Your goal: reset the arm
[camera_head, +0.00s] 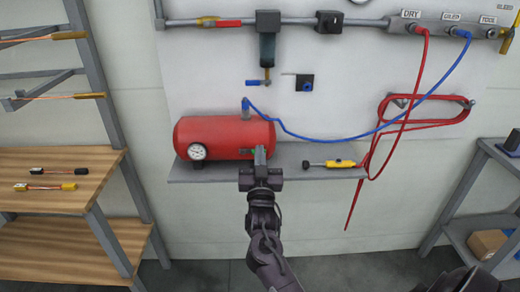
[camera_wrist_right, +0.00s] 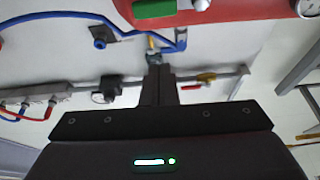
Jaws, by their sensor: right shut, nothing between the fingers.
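My right gripper (camera_head: 260,155) reaches up from the bottom of the head view. Its fingers are together with nothing between them, and they overlap the lower right part of the red tank (camera_head: 222,132) in the picture. I cannot tell whether they touch it. In the right wrist view the closed dark fingers (camera_wrist_right: 158,85) point toward the wall, and that view looks upside down. My left gripper is not in view.
A grey shelf (camera_head: 320,173) carries the tank and a yellow tool (camera_head: 330,164). A blue hose (camera_head: 330,138) and red hose (camera_head: 420,85) run to the wall panel (camera_head: 445,28). A wooden rack (camera_head: 50,190) stands left, a grey rack (camera_head: 470,225) right. Floor between is open.

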